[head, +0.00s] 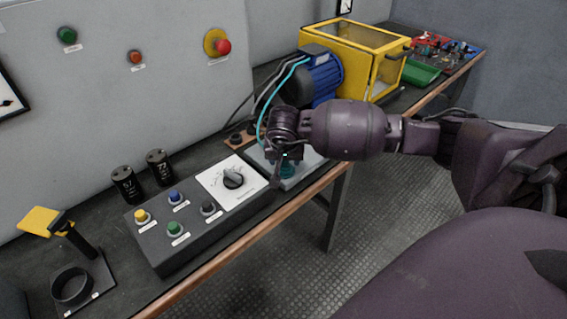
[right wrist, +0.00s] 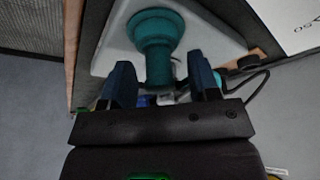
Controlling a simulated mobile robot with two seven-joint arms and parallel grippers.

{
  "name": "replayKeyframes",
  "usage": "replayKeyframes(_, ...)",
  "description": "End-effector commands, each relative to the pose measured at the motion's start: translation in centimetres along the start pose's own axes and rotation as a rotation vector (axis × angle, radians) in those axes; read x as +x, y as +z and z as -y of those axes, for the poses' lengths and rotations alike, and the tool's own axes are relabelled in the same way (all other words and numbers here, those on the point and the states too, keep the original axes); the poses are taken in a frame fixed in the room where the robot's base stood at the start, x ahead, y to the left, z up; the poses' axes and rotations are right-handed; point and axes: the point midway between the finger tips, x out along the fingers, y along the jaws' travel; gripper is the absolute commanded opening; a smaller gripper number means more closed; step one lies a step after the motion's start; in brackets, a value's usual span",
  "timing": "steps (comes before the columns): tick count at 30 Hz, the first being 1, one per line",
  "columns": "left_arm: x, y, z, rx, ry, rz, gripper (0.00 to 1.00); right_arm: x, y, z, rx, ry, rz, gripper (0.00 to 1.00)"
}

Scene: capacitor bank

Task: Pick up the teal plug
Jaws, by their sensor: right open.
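The teal plug (right wrist: 156,28) shows large in the right wrist view, with a wide round body and a narrower stem. It is over a light grey plate (right wrist: 112,50). In the head view only a bit of teal (head: 287,171) shows below my right gripper (head: 284,158). In the right wrist view my right gripper (right wrist: 160,64) is open, with one finger on each side of the plug's stem. I see a gap at the fingers, and no grip on the plug. My left gripper is not in view.
A dark control box (head: 170,243) with buttons and a white dial panel (head: 222,193) stands left of the gripper. A blue motor (head: 322,80) and yellow box (head: 380,42) stand behind. A teal cable (head: 268,103) and dark cables hang close by. Two black capacitors (head: 126,184) stand left.

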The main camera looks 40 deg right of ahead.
Motion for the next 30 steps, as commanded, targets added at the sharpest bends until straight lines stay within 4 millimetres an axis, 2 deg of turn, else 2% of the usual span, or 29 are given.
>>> replayKeyframes(4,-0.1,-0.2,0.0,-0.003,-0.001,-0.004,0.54,-0.2,-0.1,0.0,0.001,-0.001,-0.002,0.54)
replayKeyframes(12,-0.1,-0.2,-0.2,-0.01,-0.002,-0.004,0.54,-0.2,-0.1,0.0,0.0,-0.001,-0.002,0.13)
replayKeyframes(15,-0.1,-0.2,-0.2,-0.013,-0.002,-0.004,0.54,-0.2,-0.1,0.0,0.001,-0.001,-0.002,0.01)
replayKeyframes(23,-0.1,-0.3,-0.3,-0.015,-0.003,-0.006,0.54,-0.5,-0.2,0.0,0.001,-0.001,-0.003,0.01)
replayKeyframes(26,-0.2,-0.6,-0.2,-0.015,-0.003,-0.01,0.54,-1.3,-0.6,0.0,0.001,-0.002,-0.006,0.01)
replayKeyframes(30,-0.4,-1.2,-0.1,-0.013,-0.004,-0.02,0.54,-3.6,-1.6,0.0,0.002,-0.004,-0.01,0.01)
